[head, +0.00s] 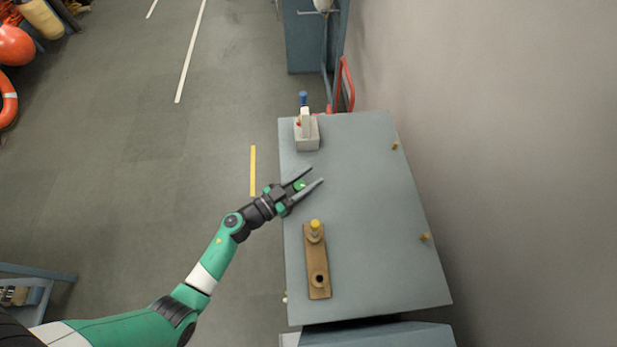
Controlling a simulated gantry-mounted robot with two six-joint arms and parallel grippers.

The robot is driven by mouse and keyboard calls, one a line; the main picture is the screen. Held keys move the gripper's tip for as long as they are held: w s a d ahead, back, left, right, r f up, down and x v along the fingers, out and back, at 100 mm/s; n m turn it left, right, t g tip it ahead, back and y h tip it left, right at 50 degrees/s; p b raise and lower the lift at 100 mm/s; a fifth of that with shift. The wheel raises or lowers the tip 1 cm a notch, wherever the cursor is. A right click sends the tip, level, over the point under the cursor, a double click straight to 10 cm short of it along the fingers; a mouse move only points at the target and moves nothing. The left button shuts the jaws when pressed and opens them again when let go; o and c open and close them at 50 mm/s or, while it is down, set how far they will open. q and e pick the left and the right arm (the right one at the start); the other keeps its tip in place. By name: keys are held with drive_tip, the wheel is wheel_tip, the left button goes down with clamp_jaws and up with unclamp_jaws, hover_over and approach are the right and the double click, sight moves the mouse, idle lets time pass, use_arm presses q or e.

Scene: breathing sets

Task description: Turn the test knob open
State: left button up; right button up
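My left gripper (316,175) is open above the left part of the grey-blue table (375,200), its fingers pointing right and slightly up in the picture. A small green round piece (299,185) shows between the fingers; I cannot tell whether it is part of the gripper or a thing on the table. Below the gripper, a brown board (317,263) carries a yellow-topped upright fitting (315,230) and a dark-holed ring (319,280). Above the gripper stands a pale grey block (306,135) with a white upright part and a blue top. None carries a readable label, so I cannot tell which is the test knob. My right gripper is not in view.
Two small brass-coloured pieces (395,146) (424,237) sit near the table's right edge, by the wall. A red tubular frame (346,85) and a blue cabinet (303,45) stand beyond the far edge.

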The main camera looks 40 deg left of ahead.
use_arm(q)
drive_tip(key=o, duration=0.4)
drive_tip(key=shift+c, duration=0.2)
drive_tip(key=s+a, duration=0.1)
drive_tip(key=s, duration=1)
drive_tip(key=shift+s+a, duration=0.25)
drive_tip(key=shift+a, duration=0.15)
